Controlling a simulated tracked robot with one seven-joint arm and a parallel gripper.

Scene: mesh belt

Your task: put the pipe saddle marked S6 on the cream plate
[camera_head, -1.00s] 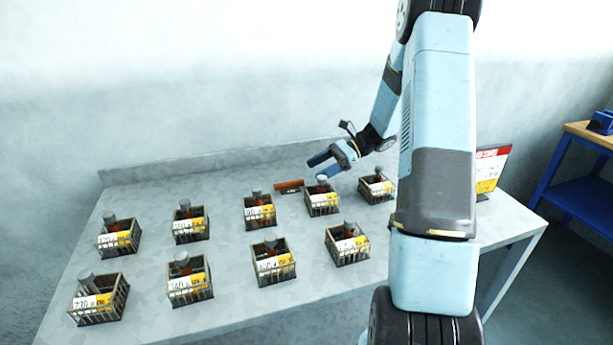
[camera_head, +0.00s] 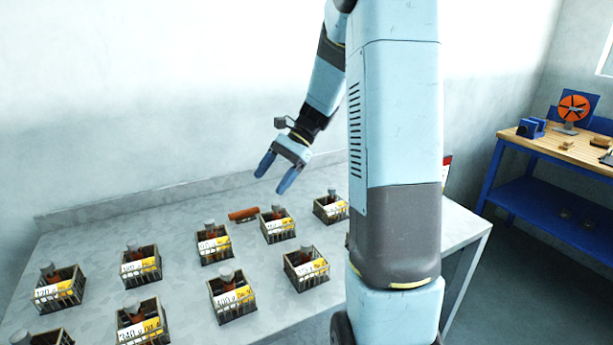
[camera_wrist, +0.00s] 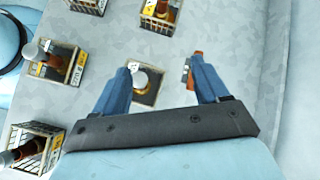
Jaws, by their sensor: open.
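My gripper (camera_head: 275,176) is open and empty, raised above the back of the grey table. In the wrist view its two blue fingers (camera_wrist: 162,68) point down over the table, apart, with a basket between and below them. I cannot make out a pipe saddle marked S6 in either view. No cream plate can be told either. Small items lie on the wooden workbench (camera_head: 560,148) at the right, too small to identify.
Several wire baskets (camera_head: 232,302) with labels and grey-capped items stand in rows on the grey table (camera_head: 180,220). An orange-brown bar (camera_head: 243,215) lies behind them. A blue vise (camera_head: 531,128) and an orange disc (camera_head: 574,108) stand on the workbench. Floor shows between table and workbench.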

